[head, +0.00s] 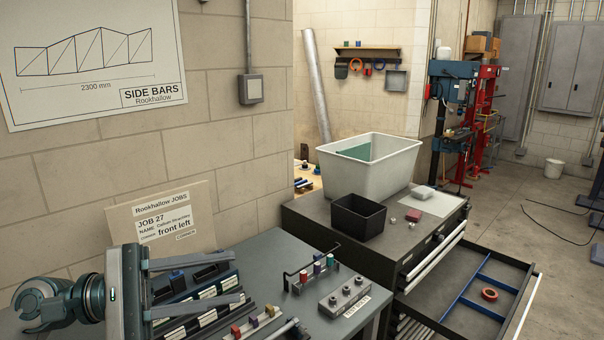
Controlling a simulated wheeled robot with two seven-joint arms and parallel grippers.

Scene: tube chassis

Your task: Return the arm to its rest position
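My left gripper (238,276) comes in at the lower left of the head view, over the grey workbench (285,255). Its two long grey fingers point right and stand wide apart. I see nothing held between them. Behind and below the fingers are labelled dark racks or trays, partly hidden by the gripper.
A job board (160,218) leans on the wall behind my gripper. A wire-handled rack (310,278) and a grey block with knobs (344,302) stand on the bench. A dark cabinet holds a white tub (350,180) and black bin (358,217). Its drawer (470,305) is open.

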